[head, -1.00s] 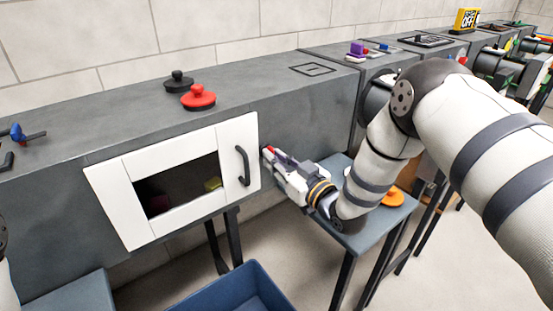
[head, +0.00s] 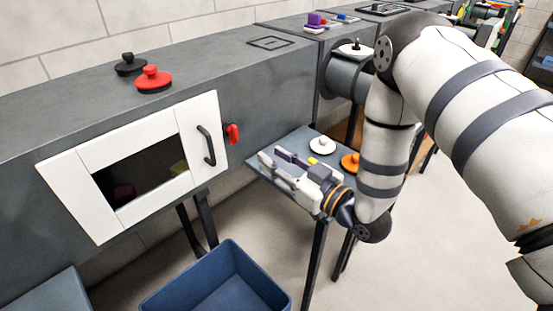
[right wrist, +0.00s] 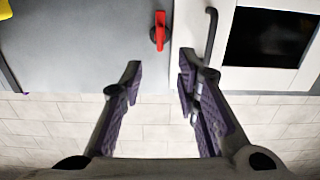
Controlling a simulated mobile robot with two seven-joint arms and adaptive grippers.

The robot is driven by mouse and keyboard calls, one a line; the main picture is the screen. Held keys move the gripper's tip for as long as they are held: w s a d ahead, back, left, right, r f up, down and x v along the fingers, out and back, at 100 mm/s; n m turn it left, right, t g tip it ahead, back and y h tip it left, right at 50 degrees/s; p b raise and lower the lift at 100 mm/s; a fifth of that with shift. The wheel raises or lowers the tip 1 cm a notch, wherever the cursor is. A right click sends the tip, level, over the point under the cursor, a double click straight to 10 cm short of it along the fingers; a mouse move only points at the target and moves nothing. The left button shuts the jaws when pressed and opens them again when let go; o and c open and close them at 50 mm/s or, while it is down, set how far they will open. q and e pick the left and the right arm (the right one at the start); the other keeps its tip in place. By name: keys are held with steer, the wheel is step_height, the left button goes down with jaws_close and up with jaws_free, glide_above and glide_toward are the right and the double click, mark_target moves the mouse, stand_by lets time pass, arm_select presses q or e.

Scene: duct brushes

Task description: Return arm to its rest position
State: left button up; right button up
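My right gripper (head: 280,166) is open and empty, in front of the grey duct and above a small grey side table (head: 262,171). In the right wrist view its two fingers (right wrist: 160,95) are spread apart with nothing between them. A red latch handle (head: 232,134) is on the duct face, just right of the white windowed door; it also shows in the right wrist view (right wrist: 159,31), beyond the fingertips and apart from them. The white door (head: 72,186) with its black handle (head: 207,146) looks shut. My left gripper is not in view.
A blue bin (head: 262,262) stands on the floor below the door. A white knobbed disc (head: 322,146) and an orange one (head: 350,161) are on the side table. Red (head: 152,80) and black (head: 130,65) knobbed lids sit on the duct.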

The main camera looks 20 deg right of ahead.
stand_by(0.3)
steer(key=s+f+m+g+h, duration=0.35)
steer(key=s+f+g, duration=0.55)
steer(key=s+f, duration=0.7)
steer(key=s+f+g+h, duration=0.1)
steer(key=s+f+g, duration=0.2)
steer(key=s, duration=0.9)
steer(key=s+d+f+m+g+h, duration=0.1)
steer(key=s+f+g, duration=0.2)
steer(key=s+g, duration=0.4)
steer(key=s, duration=0.5)
steer(key=shift+h, duration=0.35)
steer(key=shift+d, duration=0.1)
